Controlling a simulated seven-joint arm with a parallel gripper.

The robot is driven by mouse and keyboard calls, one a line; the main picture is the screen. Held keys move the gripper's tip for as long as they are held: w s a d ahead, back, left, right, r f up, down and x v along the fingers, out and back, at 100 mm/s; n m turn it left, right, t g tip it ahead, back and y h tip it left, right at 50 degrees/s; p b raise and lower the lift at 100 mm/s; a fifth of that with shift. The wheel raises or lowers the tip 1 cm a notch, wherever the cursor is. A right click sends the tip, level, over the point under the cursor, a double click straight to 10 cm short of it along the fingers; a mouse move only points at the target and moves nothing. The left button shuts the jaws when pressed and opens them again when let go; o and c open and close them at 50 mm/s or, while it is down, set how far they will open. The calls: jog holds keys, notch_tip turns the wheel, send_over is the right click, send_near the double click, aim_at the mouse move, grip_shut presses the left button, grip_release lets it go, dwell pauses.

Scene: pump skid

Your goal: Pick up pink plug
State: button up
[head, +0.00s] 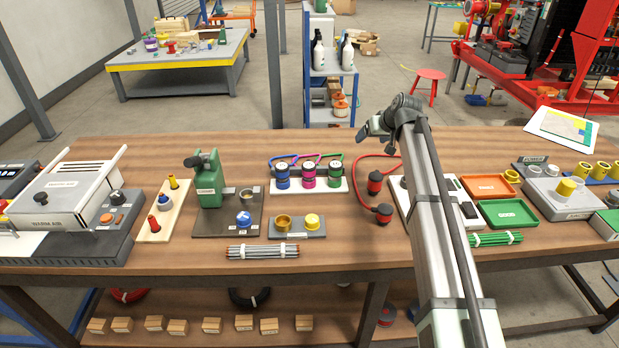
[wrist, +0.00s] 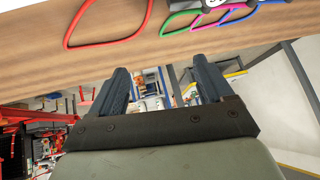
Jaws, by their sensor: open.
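The pink plug (head: 308,176) is a dark upright cylinder with pink bands and a pink cable. It is the middle one of three on a white board (head: 344,187), with a blue-banded plug (head: 282,177) left and a green-banded plug (head: 335,176) right. My gripper (head: 367,133) is up and to the right of the plugs, apart from them. In the wrist view my gripper (wrist: 162,82) has its two fingers spread with nothing between them. The pink cable (wrist: 210,18) shows at the top there; I cannot make out the pink plug's body.
A red cable (head: 358,158) with two dark red-banded plugs (head: 383,213) lies right of the board. A block with yellow parts (head: 297,233) stands in front. A green machine (head: 207,180) is at left. My arm covers part of a white panel (head: 396,193) at right.

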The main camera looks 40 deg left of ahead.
aim_at(310, 166)
jog(key=s+a+n+g+h, duration=0.1)
jog(key=s+a+n, duration=0.25)
jog(key=s, duration=0.35)
jog(key=s+a+n+g+h, duration=0.1)
jog(key=s+a+n+h, duration=0.1)
jog(key=s+a, duration=0.45)
jog(key=x, duration=0.2)
jog(key=s+x, duration=0.1)
jog(key=x, duration=0.5)
jog(key=shift+s+d+f, duration=0.15)
jog(key=shift+s+d, duration=0.05)
jog(key=shift+d, duration=0.1)
jog(key=shift+a+x, duration=0.15)
jog(key=shift+x, duration=1.15)
jog(key=shift+a+x, duration=0.15)
jog(key=shift+x, duration=1.15)
jog(key=shift+s, duration=0.2)
jog(key=shift+c, duration=0.4)
jog(key=shift+y, duration=0.3)
jog(key=c, duration=1.1)
notch_tip(310, 166, up, 10)
jog(key=shift+r, duration=0.1)
